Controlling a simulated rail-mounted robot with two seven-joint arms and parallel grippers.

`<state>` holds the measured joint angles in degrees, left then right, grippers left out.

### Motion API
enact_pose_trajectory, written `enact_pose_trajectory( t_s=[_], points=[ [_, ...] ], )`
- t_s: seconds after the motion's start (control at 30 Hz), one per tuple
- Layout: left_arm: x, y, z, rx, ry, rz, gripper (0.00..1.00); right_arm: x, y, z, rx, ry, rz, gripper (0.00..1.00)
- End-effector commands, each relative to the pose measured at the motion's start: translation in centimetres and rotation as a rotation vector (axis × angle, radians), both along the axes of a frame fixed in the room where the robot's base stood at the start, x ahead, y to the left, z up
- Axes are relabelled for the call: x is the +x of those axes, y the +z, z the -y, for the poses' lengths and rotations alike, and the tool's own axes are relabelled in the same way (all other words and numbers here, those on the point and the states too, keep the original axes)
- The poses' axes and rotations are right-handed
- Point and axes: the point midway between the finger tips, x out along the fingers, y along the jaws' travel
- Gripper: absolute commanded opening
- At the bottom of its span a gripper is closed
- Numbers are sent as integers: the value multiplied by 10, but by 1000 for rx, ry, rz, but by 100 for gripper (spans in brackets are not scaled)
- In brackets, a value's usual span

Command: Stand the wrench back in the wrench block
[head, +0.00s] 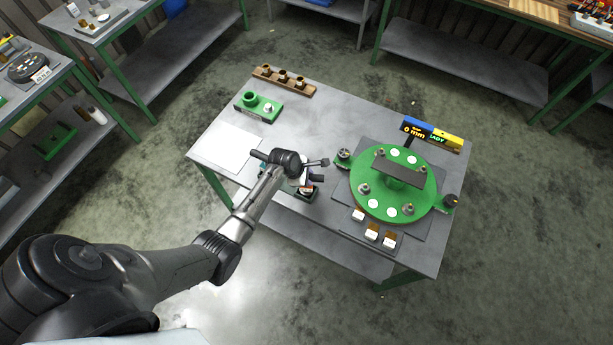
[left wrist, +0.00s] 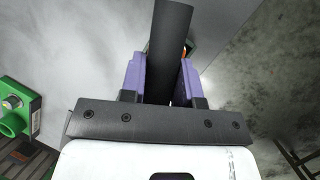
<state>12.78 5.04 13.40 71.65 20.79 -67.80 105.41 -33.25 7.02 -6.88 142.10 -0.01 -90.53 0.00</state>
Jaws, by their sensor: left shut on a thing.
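My left gripper (head: 304,178) is over the near edge of the table. I cannot tell whether the wrench touches the block. My right gripper is not in view.
A round green disc assembly (head: 372,205) with a dark bar on top fills the table's right side. Small white-and-brown blocks (head: 372,233) stand before it. A green fixture (head: 258,107) and a wooden rack (head: 285,80) are at the back left. A white sheet (head: 226,146) lies left.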

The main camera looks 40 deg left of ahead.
Motion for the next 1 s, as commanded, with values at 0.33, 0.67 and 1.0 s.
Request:
enact_pose_trajectory(
  t_s=[0.33, 0.67, 1.0],
  points=[
    [0, -1, 0, 0, 0, -1, 55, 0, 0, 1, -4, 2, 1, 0],
    [-3, 8, -1, 0, 0, 0, 55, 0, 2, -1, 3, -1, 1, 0],
    [-24, 61, -14, 1, 1, 2, 55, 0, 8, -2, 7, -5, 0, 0]
  ],
)
